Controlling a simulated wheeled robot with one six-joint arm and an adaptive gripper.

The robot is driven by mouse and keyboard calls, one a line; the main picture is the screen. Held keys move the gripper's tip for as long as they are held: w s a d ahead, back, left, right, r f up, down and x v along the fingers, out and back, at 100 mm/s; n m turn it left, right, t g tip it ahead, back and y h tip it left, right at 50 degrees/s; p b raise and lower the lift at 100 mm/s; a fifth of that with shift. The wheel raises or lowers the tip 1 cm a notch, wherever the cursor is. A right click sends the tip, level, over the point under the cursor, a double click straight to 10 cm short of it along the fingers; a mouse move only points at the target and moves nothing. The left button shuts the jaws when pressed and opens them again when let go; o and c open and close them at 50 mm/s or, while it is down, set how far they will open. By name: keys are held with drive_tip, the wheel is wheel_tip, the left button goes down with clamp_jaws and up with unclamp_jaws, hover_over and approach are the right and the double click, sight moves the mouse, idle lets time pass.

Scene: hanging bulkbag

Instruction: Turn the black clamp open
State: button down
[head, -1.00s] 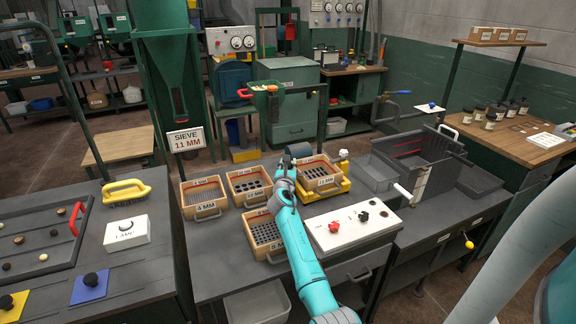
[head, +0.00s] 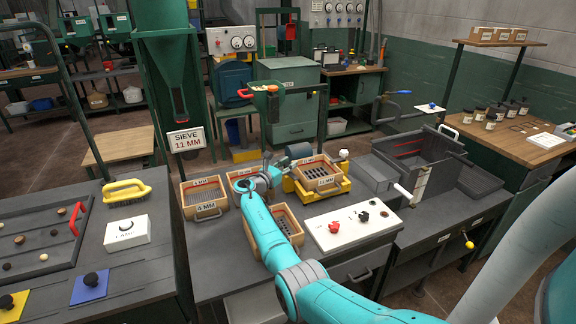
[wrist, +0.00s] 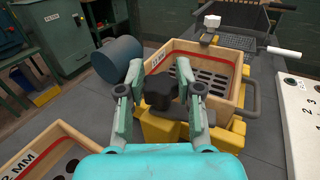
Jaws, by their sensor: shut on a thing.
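The black clamp (wrist: 158,90) has a dark knob-like top and stands at the near left corner of a wooden sieve tray (wrist: 212,59). My gripper (wrist: 160,88) is shut on it, with one finger on each side. The tray sits in a yellow frame (wrist: 160,133), which also shows in the head view (head: 328,194). In the head view my gripper (head: 268,172) is at the left side of this frame, and I cannot make out the clamp there. The clamp's lower part is partly hidden by my fingers.
A dark cylinder (wrist: 117,62) lies just left of the tray. Other wooden sieve trays (head: 206,217) stand close to my arm. A white panel with red and black knobs (head: 350,226) is to the right. A white knob (wrist: 212,21) stands at the frame's far side.

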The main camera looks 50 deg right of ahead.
drive_tip(key=shift+m+g+y, duration=0.3)
drive_tip(key=shift+m+g, duration=0.8)
drive_tip(key=shift+g, duration=0.6)
drive_tip(key=c, duration=0.7)
unclamp_jaws()
drive_tip(key=shift+c, duration=0.2)
drive_tip(key=v, duration=1.2)
drive_tip(key=shift+f, duration=0.1)
